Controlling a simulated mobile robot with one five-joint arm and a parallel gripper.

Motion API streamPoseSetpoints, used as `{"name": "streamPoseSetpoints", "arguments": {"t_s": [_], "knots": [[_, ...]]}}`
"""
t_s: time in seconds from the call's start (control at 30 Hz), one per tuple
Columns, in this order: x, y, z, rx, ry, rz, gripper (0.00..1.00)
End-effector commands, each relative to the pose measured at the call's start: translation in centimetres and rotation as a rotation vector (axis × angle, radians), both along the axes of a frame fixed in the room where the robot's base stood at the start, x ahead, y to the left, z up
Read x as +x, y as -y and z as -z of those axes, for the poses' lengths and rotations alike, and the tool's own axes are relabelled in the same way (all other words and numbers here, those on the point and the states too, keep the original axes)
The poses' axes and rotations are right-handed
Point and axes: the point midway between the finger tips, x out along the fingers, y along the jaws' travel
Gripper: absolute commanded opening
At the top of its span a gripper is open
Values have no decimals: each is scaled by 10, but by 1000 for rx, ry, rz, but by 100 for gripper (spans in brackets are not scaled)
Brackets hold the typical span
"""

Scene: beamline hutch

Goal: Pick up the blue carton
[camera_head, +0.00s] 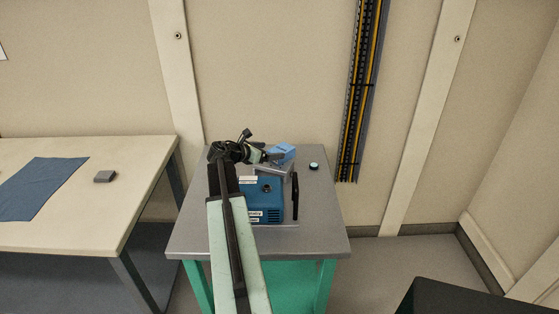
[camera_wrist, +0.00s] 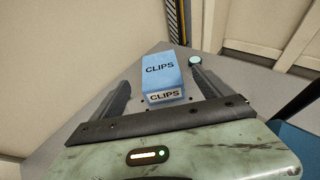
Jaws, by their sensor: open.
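The blue carton (camera_wrist: 160,68), a light blue box marked CLIPS, lies on the grey table top. It also shows near the back of that table in the head view (camera_head: 285,151), partly hidden by my gripper. My gripper (camera_wrist: 160,76) is open, with one dark finger on each side of the carton. A gap shows between the carton and each finger. In the head view my gripper (camera_head: 275,161) is at the carton's near side. I cannot tell its exact height over the table.
A blue instrument box (camera_head: 270,190) with a dark upright part stands on the small grey table (camera_head: 195,233), in front of the carton. A small round teal-topped item (camera_head: 314,166) sits to the right. A pale table (camera_head: 90,225) at left bears a blue cloth (camera_head: 40,188) and grey block (camera_head: 105,176).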

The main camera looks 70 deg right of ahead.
Motion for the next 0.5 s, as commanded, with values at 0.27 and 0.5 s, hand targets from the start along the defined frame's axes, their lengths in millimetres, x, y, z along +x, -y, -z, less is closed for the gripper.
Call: {"name": "streamPoseSetpoints", "arguments": {"t_s": [0.27, 0.5], "knots": [[-8, 22, 11, 1, 3, 0, 89], [-15, 35, 20, 1, 3, 0, 89]]}}
